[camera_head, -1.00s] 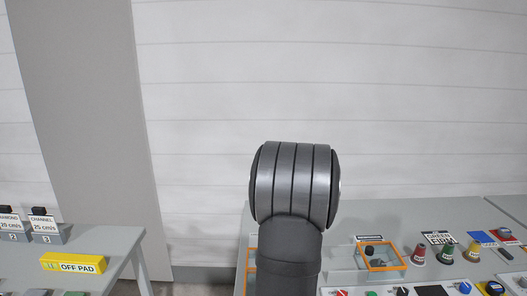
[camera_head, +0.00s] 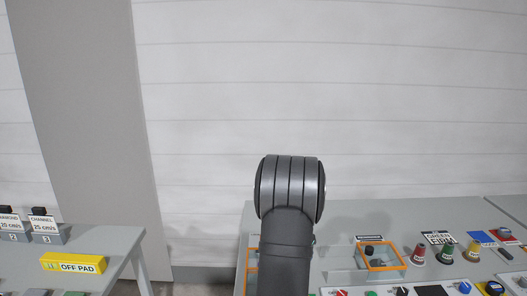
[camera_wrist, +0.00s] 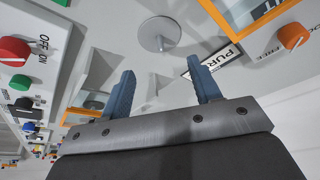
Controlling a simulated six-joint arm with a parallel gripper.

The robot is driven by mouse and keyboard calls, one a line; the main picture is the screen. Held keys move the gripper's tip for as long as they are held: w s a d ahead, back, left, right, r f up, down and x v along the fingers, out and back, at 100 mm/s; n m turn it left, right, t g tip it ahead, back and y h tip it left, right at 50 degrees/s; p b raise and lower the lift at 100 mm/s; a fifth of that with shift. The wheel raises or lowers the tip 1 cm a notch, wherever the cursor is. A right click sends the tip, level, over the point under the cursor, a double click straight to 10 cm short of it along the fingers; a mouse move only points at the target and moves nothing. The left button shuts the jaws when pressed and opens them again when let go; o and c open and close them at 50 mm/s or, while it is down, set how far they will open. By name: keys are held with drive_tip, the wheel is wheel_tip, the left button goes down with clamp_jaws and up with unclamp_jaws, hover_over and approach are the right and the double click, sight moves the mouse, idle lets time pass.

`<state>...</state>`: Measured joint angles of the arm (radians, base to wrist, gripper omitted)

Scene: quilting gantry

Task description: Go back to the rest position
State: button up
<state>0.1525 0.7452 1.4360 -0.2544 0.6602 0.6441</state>
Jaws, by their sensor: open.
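My gripper (camera_wrist: 161,68) shows in the wrist view with its two blue-grey fingers apart. It is open and nothing is between the fingers. It hangs over a pale surface, with a light round disc with a thin stem (camera_wrist: 158,34) beyond the fingertips. In the head view my arm rises in front of the right table, and its own links hide the gripper.
The right table (camera_head: 345,218) carries an orange-framed box (camera_head: 402,266), a red cone spool (camera_head: 419,254), a green cone spool (camera_head: 446,253) and several knobs and buttons. A gap separates the tables.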

drive_tip(key=shift+w+d+f+m+h, duration=0.15)
drive_tip(key=shift+w+d+f+m, duration=0.05)
drive_tip(key=shift+w+f+m, duration=0.25)
drive_tip(key=shift+w+d+f+m+h, duration=0.15)
drive_tip(key=shift+w+f+m, duration=0.25)
drive_tip(key=shift+m, duration=0.15)
drive_tip(key=shift+f, duration=0.15)
drive_tip(key=shift+o, duration=0.2)
drive_tip(key=o, duration=0.9)
drive_tip(key=s+a+r+n+g+y, duration=0.1)
drive_tip(key=s+a+r+n+g, duration=0.1)
drive_tip(key=s+a+r+n, duration=0.55)
drive_tip(key=s+a+r+n+g+y, duration=0.15)
drive_tip(key=s+a+r, duration=0.4)
drive_tip(key=r, duration=0.55)
wheel_tip(320, 180, down, 10)
drive_tip(key=shift+w+a, duration=0.2)
drive_tip(key=shift+w, duration=0.15)
